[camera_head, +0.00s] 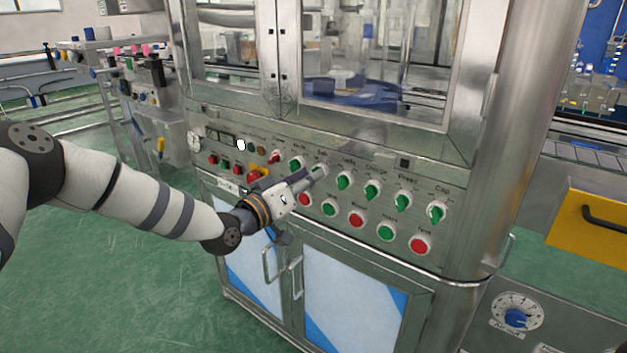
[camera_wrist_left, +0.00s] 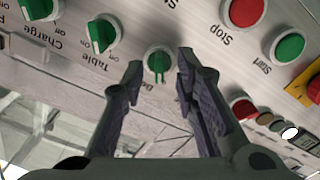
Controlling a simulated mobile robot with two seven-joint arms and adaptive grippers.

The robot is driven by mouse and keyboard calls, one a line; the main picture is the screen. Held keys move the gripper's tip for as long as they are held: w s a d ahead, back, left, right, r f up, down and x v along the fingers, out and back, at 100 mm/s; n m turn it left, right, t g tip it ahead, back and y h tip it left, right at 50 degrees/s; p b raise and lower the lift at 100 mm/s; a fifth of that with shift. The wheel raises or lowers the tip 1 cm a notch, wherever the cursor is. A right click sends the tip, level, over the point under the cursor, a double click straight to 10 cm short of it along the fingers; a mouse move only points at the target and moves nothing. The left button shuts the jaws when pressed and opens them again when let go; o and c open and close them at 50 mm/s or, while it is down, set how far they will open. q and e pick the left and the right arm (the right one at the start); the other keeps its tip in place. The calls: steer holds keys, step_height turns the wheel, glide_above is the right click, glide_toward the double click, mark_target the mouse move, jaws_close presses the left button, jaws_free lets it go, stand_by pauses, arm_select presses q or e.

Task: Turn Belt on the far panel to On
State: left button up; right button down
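The Belt knob (camera_wrist_left: 158,60) is a small round green-handled switch on the steel panel (camera_head: 455,238). Its handle looks lined up with the panel's vertical in the left wrist view, where the label is partly hidden by a finger. My left gripper (camera_wrist_left: 160,70) is open, its two dark fingertips on either side of the knob in that view. I cannot tell whether they touch it. In the head view my left gripper (camera_head: 312,178) reaches the upper knob row and largely hides the Belt knob. My right gripper is not in view.
The Table knob (camera_head: 344,181), Charge knob (camera_head: 372,190), Press knob (camera_head: 403,201) and Cap knob (camera_head: 437,212) sit to the right in the same row. Red and green buttons, including a red one (camera_head: 356,219), lie below. Cabinet door handles (camera_head: 296,276) stick out underneath.

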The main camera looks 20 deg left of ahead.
arm_select(q)
steer(key=shift+x, duration=0.8)
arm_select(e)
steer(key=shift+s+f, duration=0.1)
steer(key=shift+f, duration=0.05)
arm_select(q)
steer(key=shift+c, duration=0.6)
jaws_close()
